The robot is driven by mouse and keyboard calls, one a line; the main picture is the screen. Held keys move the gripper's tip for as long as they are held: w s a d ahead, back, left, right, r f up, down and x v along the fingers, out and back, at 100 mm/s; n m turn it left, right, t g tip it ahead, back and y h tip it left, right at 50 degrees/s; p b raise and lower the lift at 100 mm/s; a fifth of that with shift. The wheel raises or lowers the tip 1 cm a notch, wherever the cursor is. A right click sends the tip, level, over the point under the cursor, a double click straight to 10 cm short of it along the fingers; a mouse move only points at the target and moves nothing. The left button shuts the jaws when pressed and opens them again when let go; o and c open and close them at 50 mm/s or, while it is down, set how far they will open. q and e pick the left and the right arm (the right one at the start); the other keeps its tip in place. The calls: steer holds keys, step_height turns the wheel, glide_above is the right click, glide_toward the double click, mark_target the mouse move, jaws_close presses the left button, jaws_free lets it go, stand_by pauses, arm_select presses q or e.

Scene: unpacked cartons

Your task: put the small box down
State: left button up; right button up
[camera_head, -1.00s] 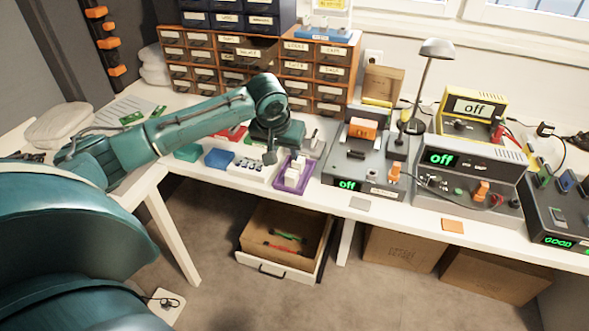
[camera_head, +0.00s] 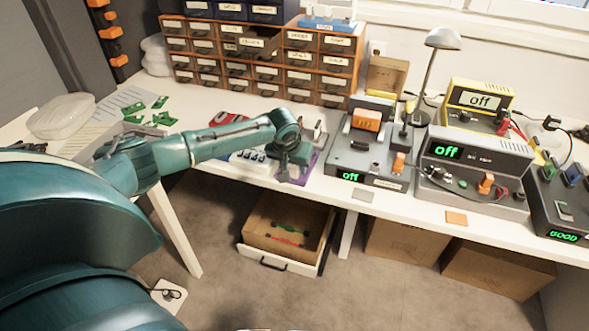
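My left gripper (camera_head: 284,173) is low over the purple tray (camera_head: 311,163) on the white bench. The gripper and wrist cover most of the tray and the white pieces in it. The fingertips are small and partly hidden, so I cannot tell whether they are open, shut or holding something. No small box shows clearly in the gripper. A small brown cardboard box (camera_head: 386,76) stands at the back of the bench, apart from the gripper. My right gripper is not in view.
A grey device (camera_head: 360,155) stands right of the tray, with meters (camera_head: 472,160) beyond it. Drawer cabinets (camera_head: 270,72) line the back. An open drawer (camera_head: 288,235) sticks out below the bench. Green boards (camera_head: 150,112) lie on the left.

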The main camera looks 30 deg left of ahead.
arm_select(q)
steer(key=shift+c, duration=0.5)
steer(key=c, duration=0.7)
